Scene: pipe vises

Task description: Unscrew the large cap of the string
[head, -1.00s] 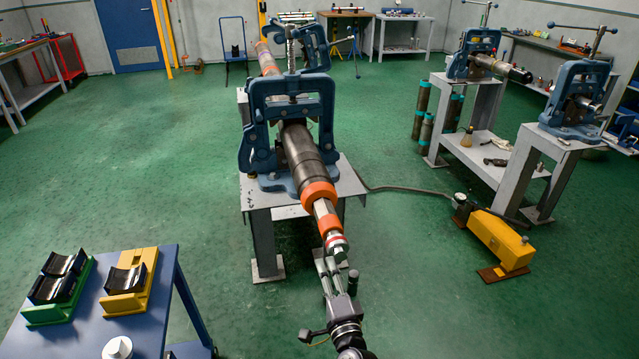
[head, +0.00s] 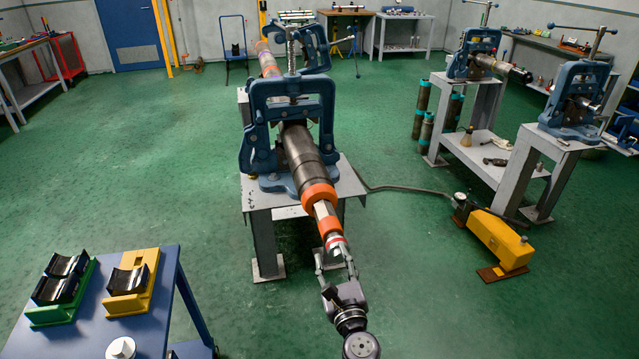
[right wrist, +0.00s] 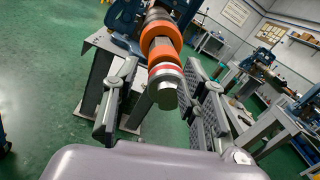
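The string (head: 302,155) is a long dark pipe clamped in the blue vise (head: 289,110), sloping down toward me. Its near end carries an orange collar (head: 319,194), a bare metal section, a second orange band and a silver cap (head: 335,243) with a red and white band. The silver cap (right wrist: 163,90) shows near the middle of the right wrist view. My right gripper (head: 334,262) is at this end. In the right wrist view its two ridged fingers (right wrist: 160,92) are spread on either side of the cap, with visible gaps. My left gripper is not in view.
A blue table (head: 150,270) with green and yellow cradles (head: 130,285) stands at the lower left. A yellow pedal unit (head: 500,240) and its hose lie on the floor at right. More vise stands (head: 560,165) are farther right. The floor at left is open.

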